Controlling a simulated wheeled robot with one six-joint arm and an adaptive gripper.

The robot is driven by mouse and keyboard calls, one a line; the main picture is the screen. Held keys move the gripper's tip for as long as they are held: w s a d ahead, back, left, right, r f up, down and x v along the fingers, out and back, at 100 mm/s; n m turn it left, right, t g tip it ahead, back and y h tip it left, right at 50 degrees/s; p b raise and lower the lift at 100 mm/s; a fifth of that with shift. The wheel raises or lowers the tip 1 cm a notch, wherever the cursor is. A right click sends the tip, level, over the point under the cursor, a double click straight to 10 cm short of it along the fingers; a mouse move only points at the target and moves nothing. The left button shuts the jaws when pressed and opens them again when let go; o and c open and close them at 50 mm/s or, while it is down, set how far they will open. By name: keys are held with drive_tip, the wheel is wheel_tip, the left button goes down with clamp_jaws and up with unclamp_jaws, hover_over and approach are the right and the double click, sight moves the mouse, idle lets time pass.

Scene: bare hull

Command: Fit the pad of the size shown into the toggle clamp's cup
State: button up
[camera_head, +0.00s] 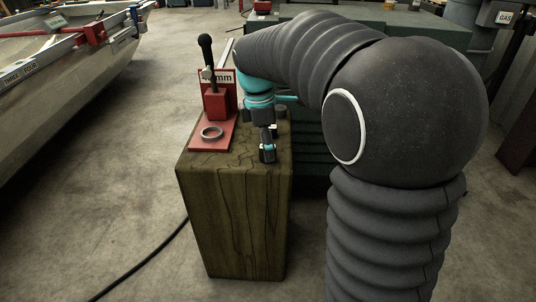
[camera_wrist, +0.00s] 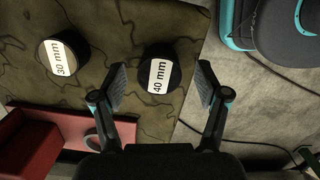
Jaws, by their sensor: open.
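The red toggle clamp (camera_head: 216,103) stands on top of a wooden block, its black-handled lever upright. Its sign (camera_head: 218,77) ends in "mm"; the digits are partly covered by the lever and hard to read. The round grey cup (camera_head: 212,133) lies on the clamp's red base and shows partly in the wrist view (camera_wrist: 93,138). A black round pad labelled 40 mm (camera_wrist: 159,76) lies between the fingertips of my open gripper (camera_wrist: 161,82), with gaps on both sides. A black pad labelled 30 mm (camera_wrist: 57,59) is to its left. My gripper (camera_head: 268,142) is low over the block's right side.
The wooden block (camera_head: 235,215) has a small top, and its edge is close to the 40 mm pad. Dark green equipment (camera_head: 312,150) stands right behind the block. A boat hull (camera_head: 60,95) is at the left. A black cable (camera_head: 140,262) crosses the floor.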

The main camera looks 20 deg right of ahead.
drive_tip(key=c, duration=1.2)
drive_tip(key=shift+c, duration=0.2)
